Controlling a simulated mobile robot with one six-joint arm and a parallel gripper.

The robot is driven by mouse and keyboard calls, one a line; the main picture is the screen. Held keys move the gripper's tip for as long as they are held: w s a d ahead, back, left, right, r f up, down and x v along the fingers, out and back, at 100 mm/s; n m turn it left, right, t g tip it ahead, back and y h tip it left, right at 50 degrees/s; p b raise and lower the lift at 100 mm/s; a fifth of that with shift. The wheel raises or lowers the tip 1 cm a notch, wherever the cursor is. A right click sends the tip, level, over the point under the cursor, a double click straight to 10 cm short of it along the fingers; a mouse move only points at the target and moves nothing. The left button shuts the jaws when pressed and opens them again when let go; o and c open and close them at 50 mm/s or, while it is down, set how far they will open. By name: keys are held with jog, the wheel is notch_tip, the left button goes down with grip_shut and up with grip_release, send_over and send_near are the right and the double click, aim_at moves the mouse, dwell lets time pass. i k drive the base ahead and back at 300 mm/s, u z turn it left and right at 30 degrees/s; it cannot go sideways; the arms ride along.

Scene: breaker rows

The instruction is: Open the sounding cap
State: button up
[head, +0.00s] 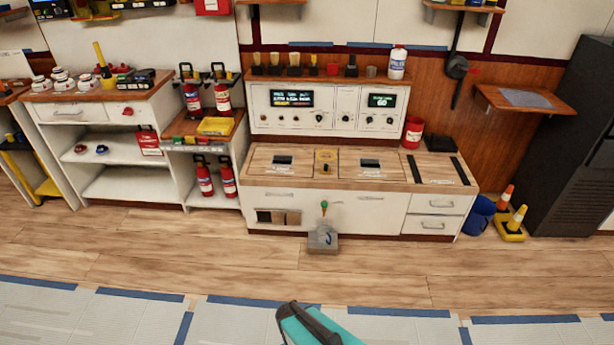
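A small grey block (322,239) sits on the wooden floor against the front of the workbench cabinet. A short upright piece with a green top (324,206) rises above it, and a small blue mark shows on the block. This may be the sounding pipe with its cap, but the parts are too small to tell apart, and I cannot tell whether a cap is open or shut. A teal and black part of my arm shows at the bottom middle, well in front of the block. My gripper's fingertips are not in view.
The workbench (262,177) with a control panel (271,121) stands behind the block. Shelves with fire extinguishers (204,178) are left. A blue bucket (479,214) and orange-yellow cones (516,220) stand right. The wooden floor before the block is clear.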

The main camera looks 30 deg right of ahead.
aim_at(325, 170)
jog(key=u, duration=0.2)
jog(key=k, duration=0.75)
jog(key=z, duration=0.45)
jog(key=i, duration=2.1)
jog(key=u, duration=0.55)
